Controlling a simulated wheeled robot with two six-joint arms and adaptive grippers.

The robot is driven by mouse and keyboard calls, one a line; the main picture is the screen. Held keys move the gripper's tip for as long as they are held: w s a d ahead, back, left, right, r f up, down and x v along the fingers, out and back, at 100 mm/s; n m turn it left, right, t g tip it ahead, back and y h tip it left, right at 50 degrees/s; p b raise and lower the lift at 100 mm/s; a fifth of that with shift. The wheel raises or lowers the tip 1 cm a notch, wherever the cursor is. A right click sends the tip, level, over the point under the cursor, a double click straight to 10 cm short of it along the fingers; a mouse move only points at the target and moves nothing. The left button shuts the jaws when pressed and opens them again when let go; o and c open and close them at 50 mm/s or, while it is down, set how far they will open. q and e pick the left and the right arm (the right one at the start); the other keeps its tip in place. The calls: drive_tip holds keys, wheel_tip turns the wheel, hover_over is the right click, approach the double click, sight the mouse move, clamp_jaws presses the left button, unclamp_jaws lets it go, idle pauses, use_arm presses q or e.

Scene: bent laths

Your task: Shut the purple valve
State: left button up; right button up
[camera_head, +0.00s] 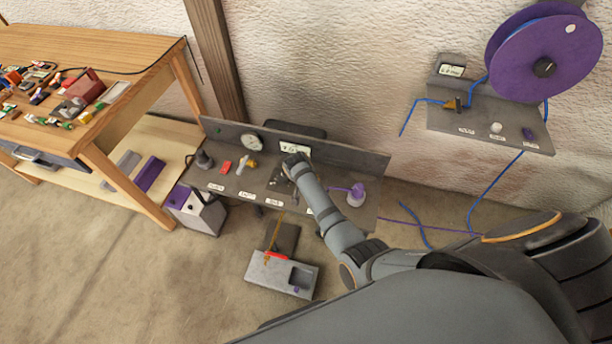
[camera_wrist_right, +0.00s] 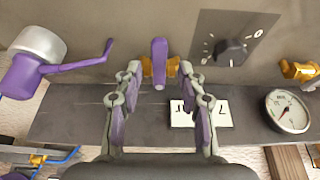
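The purple valve (camera_wrist_right: 160,62) is a purple lever on a brass body in the right wrist view, at the top centre. The lever runs up and down in that picture, across the brass body that shows on both sides of it. My right gripper (camera_wrist_right: 160,68) is open, with one fingertip on each side of the lever and gaps visible. In the head view my right gripper (camera_head: 287,170) is over the middle of the grey bench (camera_head: 230,185), and the valve is hidden there. My left gripper is not in view.
A dial knob (camera_wrist_right: 232,48), a gauge (camera_wrist_right: 288,110) and another brass fitting (camera_wrist_right: 300,70) are near the valve. A purple crank (camera_wrist_right: 85,62) is on the other side. A wooden table (camera_head: 100,55) with clutter stands left, and a purple reel (camera_head: 540,45) hangs right.

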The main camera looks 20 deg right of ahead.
wheel_tip(320, 180, up, 9)
drive_tip(key=shift+f, duration=0.1)
idle(0.5)
